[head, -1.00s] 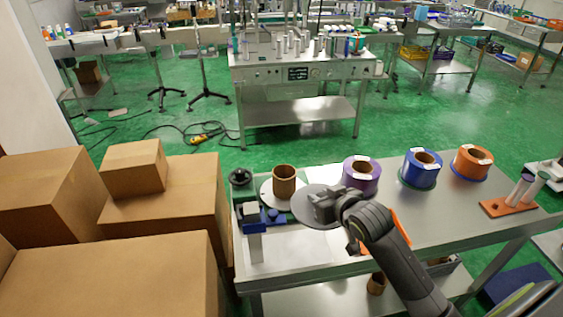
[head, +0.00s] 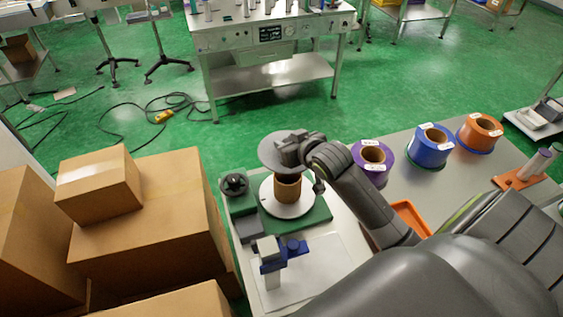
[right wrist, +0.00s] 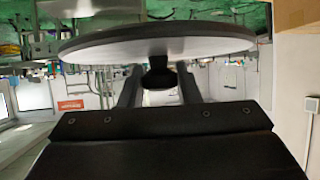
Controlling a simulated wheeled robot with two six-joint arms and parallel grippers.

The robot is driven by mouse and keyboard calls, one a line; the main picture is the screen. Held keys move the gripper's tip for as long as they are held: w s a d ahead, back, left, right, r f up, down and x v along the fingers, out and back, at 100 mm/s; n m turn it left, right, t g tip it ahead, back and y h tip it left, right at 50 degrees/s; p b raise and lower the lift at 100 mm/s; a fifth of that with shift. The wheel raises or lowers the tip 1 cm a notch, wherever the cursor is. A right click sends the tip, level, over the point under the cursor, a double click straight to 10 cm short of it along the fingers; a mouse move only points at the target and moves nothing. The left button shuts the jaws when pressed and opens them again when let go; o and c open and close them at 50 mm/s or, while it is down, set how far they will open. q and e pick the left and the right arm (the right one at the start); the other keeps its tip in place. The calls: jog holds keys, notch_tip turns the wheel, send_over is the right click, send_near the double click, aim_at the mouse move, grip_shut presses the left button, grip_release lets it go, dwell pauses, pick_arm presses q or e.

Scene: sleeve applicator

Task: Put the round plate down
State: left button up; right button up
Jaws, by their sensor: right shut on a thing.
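The round plate (head: 268,152) is a thin grey disc, and its edge also shows in the right wrist view (right wrist: 155,42). My right gripper (head: 292,151) is shut on it at its right side in the head view. The plate looks roughly level. It appears above a brown cardboard core (head: 287,191), which stands upright on a white disc (head: 294,209) on a green base (head: 319,216). I cannot tell how large the gap between plate and core is. The right wrist view shows the fingers (right wrist: 157,80) reaching to the plate. My left gripper is not in view.
A blue clamp-like part (head: 268,251) and a black knob (head: 235,185) stand near the base. Purple (head: 371,165), blue (head: 430,147) and orange (head: 480,132) rolls stand to the right on the grey table (head: 405,190). Cardboard boxes (head: 150,210) fill the left.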

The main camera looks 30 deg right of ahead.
jog(key=f, duration=0.4)
jog(key=shift+s+f, duration=0.1)
jog(key=shift+s, duration=0.2)
jog(key=shift+f, duration=0.3)
notch_tip(320, 180, down, 4)
jog(key=shift+w+r+p, duration=0.15)
jog(key=shift+r+p, duration=0.05)
jog(key=shift+p, duration=0.15)
jog(key=shift+f, duration=0.15)
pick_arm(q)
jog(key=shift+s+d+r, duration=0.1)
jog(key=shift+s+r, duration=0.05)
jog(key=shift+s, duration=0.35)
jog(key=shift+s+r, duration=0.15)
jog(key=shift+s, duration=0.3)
pick_arm(e)
jog(key=o, duration=1.1)
pick_arm(q)
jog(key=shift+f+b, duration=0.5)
jog(key=shift+b, duration=0.1)
pick_arm(e)
jog(key=v, duration=1.2)
